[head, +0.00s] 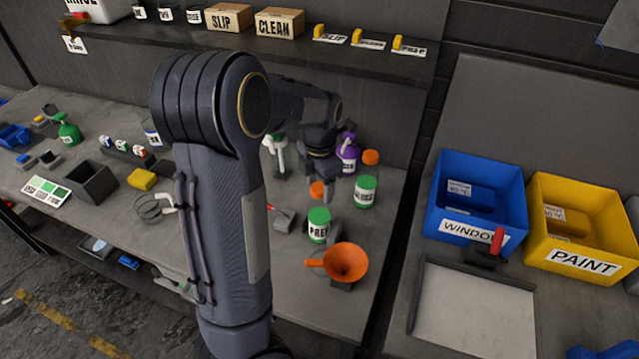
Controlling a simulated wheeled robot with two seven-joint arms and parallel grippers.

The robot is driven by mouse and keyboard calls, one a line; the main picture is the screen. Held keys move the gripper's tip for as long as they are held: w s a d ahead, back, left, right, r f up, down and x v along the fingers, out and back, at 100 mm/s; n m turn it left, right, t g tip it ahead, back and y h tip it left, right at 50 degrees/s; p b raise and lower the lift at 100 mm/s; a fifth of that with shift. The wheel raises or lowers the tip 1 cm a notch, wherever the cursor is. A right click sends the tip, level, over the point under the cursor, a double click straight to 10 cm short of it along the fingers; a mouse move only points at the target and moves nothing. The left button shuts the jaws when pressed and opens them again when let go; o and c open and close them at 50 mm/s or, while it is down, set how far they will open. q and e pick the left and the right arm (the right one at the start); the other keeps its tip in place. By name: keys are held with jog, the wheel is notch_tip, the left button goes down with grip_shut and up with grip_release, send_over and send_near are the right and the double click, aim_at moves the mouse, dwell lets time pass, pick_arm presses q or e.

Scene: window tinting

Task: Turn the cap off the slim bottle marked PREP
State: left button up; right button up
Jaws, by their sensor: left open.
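A white bottle with a green cap (319,224) stands on the bench; its label reads like PREP. Just behind it an orange cap (317,190) shows under my left gripper (322,178); what it sits on is mostly hidden. My left gripper is open and points down over this orange cap; I cannot tell whether the fingers touch it. A second green-capped bottle (364,191) stands to the right, with another orange cap (371,157) behind it. Their labels are too small or turned to read. My right gripper is not in view.
An orange funnel (345,262) stands in front of the bottles. A purple spray bottle (348,152) is close to the gripper's right. A red-handled tool (282,218) lies left. A shelf (390,60) overhangs the bench. Blue (437,205) and yellow (625,240) bins stand right.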

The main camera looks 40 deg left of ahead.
aim_at(320, 188)
pick_arm(q)
jog(key=m, duration=0.5)
jog(key=shift+m, duration=0.4)
jog(key=m, duration=0.7)
jog(key=c, duration=1.1)
jog(key=shift+o, duration=0.2)
jog(key=n, duration=0.5)
jog(key=shift+r, duration=2.55)
